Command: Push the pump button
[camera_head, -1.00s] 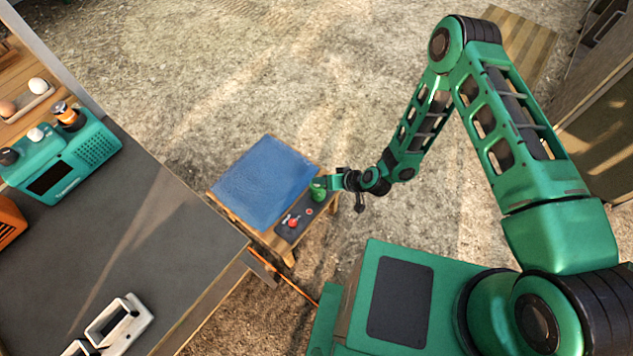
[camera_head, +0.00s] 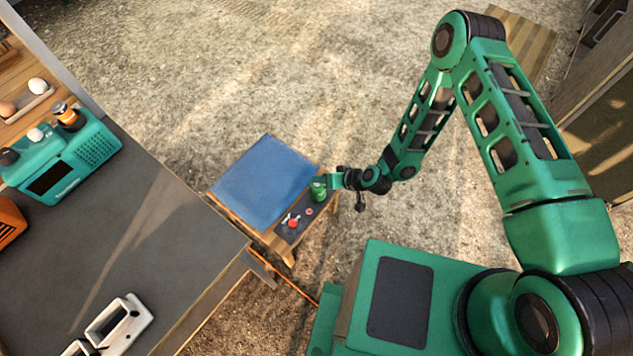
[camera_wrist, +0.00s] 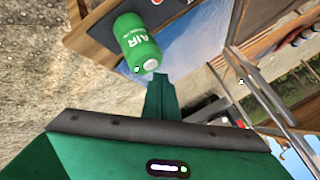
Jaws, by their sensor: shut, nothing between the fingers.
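A green canister marked "AIR" (camera_wrist: 138,42) stands at the edge of the small table; it also shows in the head view (camera_head: 318,192). Its pale cap (camera_wrist: 151,65), which looks like the pump button, faces my wrist camera. My gripper (camera_wrist: 160,80) is shut and empty, with its green fingertips just short of the cap in the wrist view. In the head view my gripper (camera_head: 333,181) is at the canister's upper right. I cannot tell whether the fingertips touch the cap.
The small wooden table has a blue top (camera_head: 264,182) and a dark mat (camera_head: 287,233) with small red items. A grey tailgate surface (camera_head: 150,240) with a teal radio (camera_head: 65,165) lies at left. An orange cable (camera_head: 290,282) runs below the table.

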